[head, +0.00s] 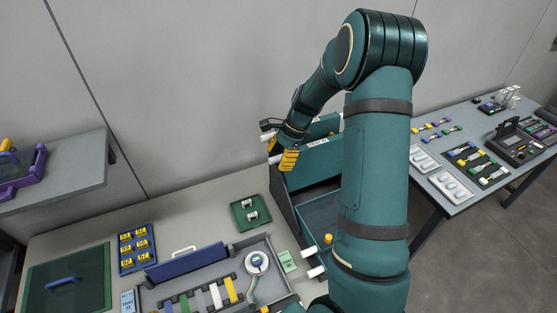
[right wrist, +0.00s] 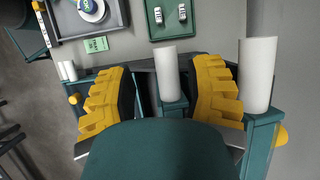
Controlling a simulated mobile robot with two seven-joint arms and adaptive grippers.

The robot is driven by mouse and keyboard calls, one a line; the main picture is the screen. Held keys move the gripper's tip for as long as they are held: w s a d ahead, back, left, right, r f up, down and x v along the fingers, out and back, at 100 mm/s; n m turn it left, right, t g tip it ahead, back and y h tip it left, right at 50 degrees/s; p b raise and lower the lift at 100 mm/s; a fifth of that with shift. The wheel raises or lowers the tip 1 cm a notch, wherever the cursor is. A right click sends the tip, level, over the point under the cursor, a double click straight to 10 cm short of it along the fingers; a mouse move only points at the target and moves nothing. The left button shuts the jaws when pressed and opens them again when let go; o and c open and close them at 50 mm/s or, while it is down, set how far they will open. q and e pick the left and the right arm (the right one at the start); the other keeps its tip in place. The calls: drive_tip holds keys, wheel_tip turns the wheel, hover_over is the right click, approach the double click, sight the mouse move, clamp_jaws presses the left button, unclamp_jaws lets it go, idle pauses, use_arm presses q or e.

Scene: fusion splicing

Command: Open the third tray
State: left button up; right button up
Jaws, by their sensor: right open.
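A dark-sided cabinet (head: 283,205) holds teal trays. A lower tray (head: 318,215) is pulled out, with white posts at its near end and a small yellow knob. Above it is a teal tray with a pale label (head: 318,142), too small to read. My right gripper (head: 286,158) is at the upper trays' left end, partly hidden by its own wrist. In the right wrist view its yellow fingers (right wrist: 164,95) are open on either side of a white cylindrical handle (right wrist: 170,72); contact cannot be told. Another white handle (right wrist: 257,75) stands right of the fingers. My left gripper is out of view.
A grey table holds a work tray with a blue bar (head: 186,262), a blue box of yellow pieces (head: 137,248) and a small green tray (head: 250,213). A second table (head: 470,202) with several trays and devices stands right. My right arm hides part of the cabinet.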

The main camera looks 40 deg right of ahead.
drive_tip(key=v, duration=1.1)
